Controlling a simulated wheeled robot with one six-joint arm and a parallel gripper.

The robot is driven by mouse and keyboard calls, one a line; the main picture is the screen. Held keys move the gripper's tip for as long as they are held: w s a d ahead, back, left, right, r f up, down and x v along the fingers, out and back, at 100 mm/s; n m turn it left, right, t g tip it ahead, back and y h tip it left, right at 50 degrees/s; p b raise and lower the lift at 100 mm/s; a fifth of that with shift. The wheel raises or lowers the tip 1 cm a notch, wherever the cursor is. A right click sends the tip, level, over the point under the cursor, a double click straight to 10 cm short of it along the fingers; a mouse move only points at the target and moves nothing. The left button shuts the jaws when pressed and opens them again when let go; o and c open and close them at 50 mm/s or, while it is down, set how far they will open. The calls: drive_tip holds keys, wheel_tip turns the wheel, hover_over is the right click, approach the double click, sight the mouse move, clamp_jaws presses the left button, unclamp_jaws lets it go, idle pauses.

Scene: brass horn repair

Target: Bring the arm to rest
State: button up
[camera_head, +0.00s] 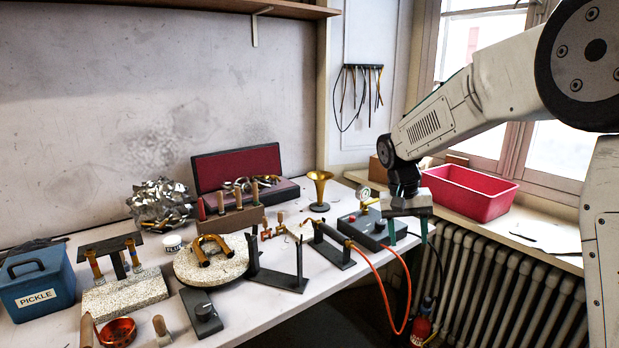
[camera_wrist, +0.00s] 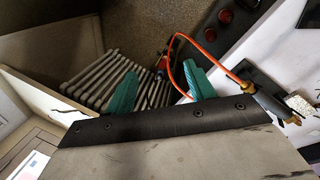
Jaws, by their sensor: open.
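My gripper (camera_head: 407,231) hangs from the arm, pointing down, at the right end of the bench, over the gap between the bench and the radiator. In the wrist view its two green fingers (camera_wrist: 162,88) stand wide apart with nothing between them. Past the fingers I see the radiator and an orange hose. The arm reaches in from the upper right, in front of the window. The white workbench (camera_head: 262,318) lies left of the gripper.
A control box (camera_head: 368,229) with red knobs stands close left of the gripper. The orange hose (camera_head: 386,290) loops off the bench edge. A red bin (camera_head: 470,192) sits on the sill behind the gripper. The radiator (camera_head: 480,280) is below. Horn parts and stands crowd the bench.

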drive_tip(key=s+d+r+n+t+y, duration=0.1)
drive_tip(key=s+r, duration=0.2)
drive_tip(key=s, duration=1.5)
drive_tip(key=s+d+r+n+t+y, duration=0.1)
drive_tip(key=s+d+r, duration=0.1)
drive_tip(key=s, duration=1.7)
drive_tip(key=shift+d+r, duration=0.15)
drive_tip(key=shift+r, duration=0.5)
